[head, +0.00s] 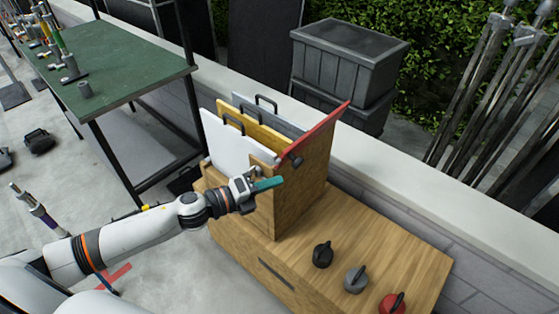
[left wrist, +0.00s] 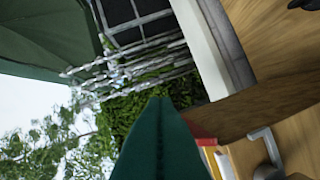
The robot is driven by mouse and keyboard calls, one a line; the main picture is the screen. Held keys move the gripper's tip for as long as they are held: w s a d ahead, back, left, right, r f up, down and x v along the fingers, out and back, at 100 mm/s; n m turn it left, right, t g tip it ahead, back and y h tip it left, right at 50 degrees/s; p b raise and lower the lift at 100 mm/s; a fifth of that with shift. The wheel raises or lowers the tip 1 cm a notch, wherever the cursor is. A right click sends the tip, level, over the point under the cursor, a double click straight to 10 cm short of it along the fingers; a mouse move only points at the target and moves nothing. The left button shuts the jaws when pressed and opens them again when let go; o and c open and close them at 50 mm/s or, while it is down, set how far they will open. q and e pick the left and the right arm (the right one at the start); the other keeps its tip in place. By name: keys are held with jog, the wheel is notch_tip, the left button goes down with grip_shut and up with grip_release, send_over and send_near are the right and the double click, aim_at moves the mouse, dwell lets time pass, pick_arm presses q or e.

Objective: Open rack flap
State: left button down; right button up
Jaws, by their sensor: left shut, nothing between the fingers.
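The wooden rack (head: 303,180) stands on a wooden cabinet and holds upright white (head: 232,150), yellow (head: 262,135) and grey boards with dark handles. In the left wrist view the shut fingers (left wrist: 160,125) point up beside a red edge (left wrist: 206,142). My right gripper is out of view.
Black (head: 322,255), grey (head: 355,279) and red (head: 393,303) knobbed objects stand on the cabinet top (head: 400,255) at right. A low pale wall (head: 400,185) runs behind, with grey crates (head: 348,60) beyond. A green table (head: 120,75) stands at left.

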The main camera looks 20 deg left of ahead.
aim_at(294, 160)
pick_arm(q)
jog(key=w, duration=0.1)
jog(key=w+p, duration=0.1)
jog(key=w, duration=0.1)
jog(key=w+p, duration=0.1)
jog(key=w, duration=0.1)
jog(key=shift+w+d+r, duration=0.1)
jog(key=shift+d+r, duration=0.2)
jog(key=shift+w+a+r+p, duration=0.1)
jog(key=shift+a+p, duration=0.25)
jog(key=shift+a, duration=0.05)
